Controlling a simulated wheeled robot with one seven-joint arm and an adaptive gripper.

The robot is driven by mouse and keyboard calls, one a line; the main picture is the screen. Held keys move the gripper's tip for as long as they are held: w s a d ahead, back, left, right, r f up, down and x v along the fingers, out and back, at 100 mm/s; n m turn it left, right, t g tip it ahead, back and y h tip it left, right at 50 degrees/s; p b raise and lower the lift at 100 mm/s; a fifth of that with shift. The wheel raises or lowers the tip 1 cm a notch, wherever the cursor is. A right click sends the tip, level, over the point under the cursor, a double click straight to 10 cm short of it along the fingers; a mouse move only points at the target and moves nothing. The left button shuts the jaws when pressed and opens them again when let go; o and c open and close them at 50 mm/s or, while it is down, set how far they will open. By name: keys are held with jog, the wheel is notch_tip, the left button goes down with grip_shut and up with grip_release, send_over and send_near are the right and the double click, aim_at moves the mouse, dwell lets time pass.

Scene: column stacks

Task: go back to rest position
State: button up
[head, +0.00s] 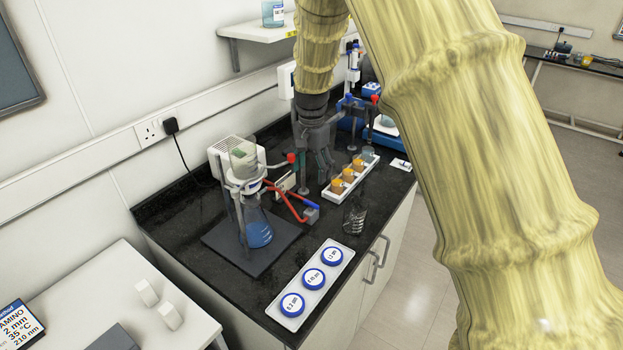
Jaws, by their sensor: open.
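My gripper (314,165) is dark grey and hangs from my yellowish, wood-textured arm over the black bench. Its fingers point down and are open, with nothing seen between them. They appear just left of a white rack (336,194) holding several small amber-topped containers. Whether the fingertips touch anything cannot be told. My arm covers much of the right half and part of the top of the view.
A filtration stand with a blue-liquid flask (259,230) is left of my gripper. A white tray (290,321) with three blue-rimmed discs lies in front. A wall shelf (258,30) is above.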

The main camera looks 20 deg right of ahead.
jog(key=shift+r, duration=0.35)
